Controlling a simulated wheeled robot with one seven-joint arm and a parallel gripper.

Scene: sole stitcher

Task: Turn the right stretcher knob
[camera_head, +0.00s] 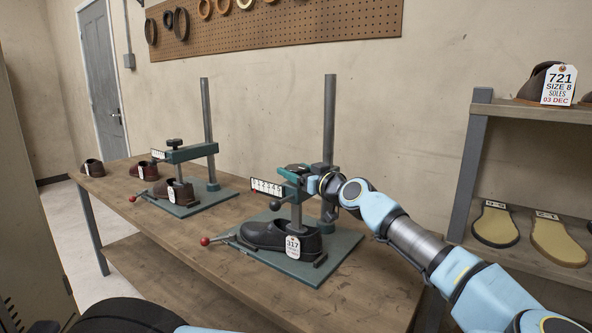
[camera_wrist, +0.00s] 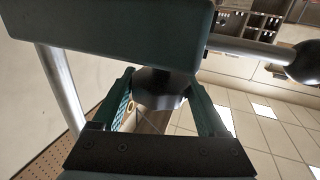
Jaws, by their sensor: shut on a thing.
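The right stretcher (camera_head: 330,130) stands on a teal base plate on the workbench, with a dark shoe (camera_head: 268,236) tagged 317 under its arm. My arm reaches in from the right, and my gripper (camera_head: 294,171) is at the top of this stretcher's arm. In the wrist view my gripper (camera_wrist: 162,86) has its two teal fingers on either side of the dark, rounded right stretcher knob (camera_wrist: 160,90), shut on it. The teal stretcher arm (camera_wrist: 110,30) crosses the top of that view. In the head view the knob is hidden by my gripper.
The left stretcher (camera_head: 208,125) stands farther back with its own black knob (camera_head: 174,143) and a brown shoe. Red-tipped levers (camera_head: 205,241) stick out at the front. A shelf (camera_head: 530,112) with soles stands at right. The workbench (camera_head: 180,262) front is clear.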

